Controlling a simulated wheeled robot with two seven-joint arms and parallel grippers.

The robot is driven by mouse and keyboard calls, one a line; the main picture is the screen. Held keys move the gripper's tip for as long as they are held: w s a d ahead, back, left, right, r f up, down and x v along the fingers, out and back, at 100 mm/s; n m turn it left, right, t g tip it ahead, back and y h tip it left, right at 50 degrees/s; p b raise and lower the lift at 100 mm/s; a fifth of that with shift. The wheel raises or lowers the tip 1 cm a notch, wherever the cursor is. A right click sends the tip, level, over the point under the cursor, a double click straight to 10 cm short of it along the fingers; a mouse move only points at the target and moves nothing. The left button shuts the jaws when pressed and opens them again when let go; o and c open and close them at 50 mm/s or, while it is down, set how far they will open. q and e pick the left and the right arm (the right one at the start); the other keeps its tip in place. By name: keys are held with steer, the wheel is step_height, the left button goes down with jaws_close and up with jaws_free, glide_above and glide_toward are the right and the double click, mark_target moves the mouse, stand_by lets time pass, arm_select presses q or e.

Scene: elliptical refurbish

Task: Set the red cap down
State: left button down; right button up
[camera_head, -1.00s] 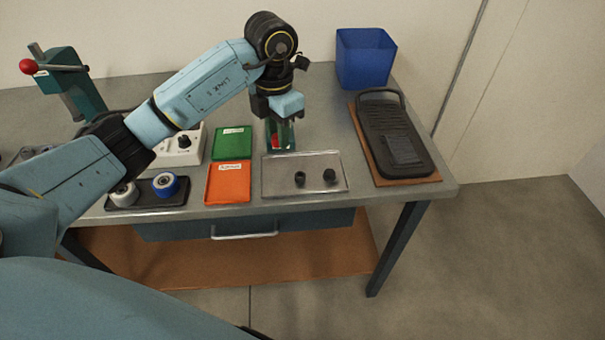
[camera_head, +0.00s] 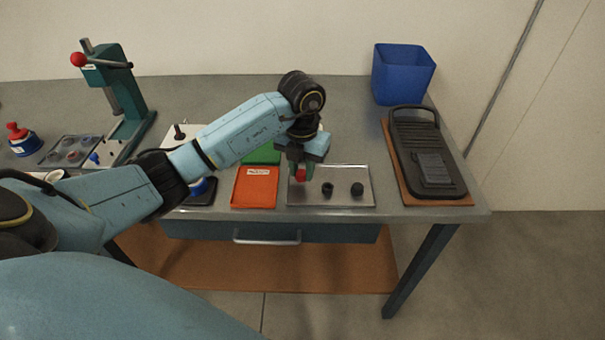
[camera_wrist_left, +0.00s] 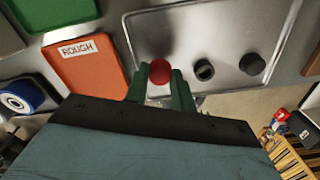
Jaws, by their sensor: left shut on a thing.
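The red cap (camera_head: 301,175) is between the green fingertips of my left gripper (camera_head: 302,172), which is shut on it. It is over the left part of the metal tray (camera_head: 345,171). In the left wrist view the red cap (camera_wrist_left: 160,72) shows between the two green fingers (camera_wrist_left: 161,84). I cannot tell whether the cap touches the tray. Two black caps, one in the middle (camera_head: 327,189) and one at the right (camera_head: 357,189), stand on the tray to the right of it. My right gripper is not in view.
An orange tray (camera_head: 255,190) labelled ROUGH lies left of the metal tray, with a green tray (camera_head: 262,155) behind it. A black elliptical pedal (camera_head: 428,155) on a brown board is at the right. A blue bin (camera_head: 403,72) stands at the back. A teal press (camera_head: 118,85) stands at the left.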

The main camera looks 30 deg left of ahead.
mark_target(302, 172)
arm_select(q)
steer(key=shift+f, duration=0.95)
steer(key=c, duration=1.5)
jaws_free()
steer(key=shift+f, duration=0.15)
steer(key=shift+o, duration=0.2)
step_height(302, 172, up, 12)
steer(key=p, duration=0.1)
steer(key=shift+r, duration=0.2)
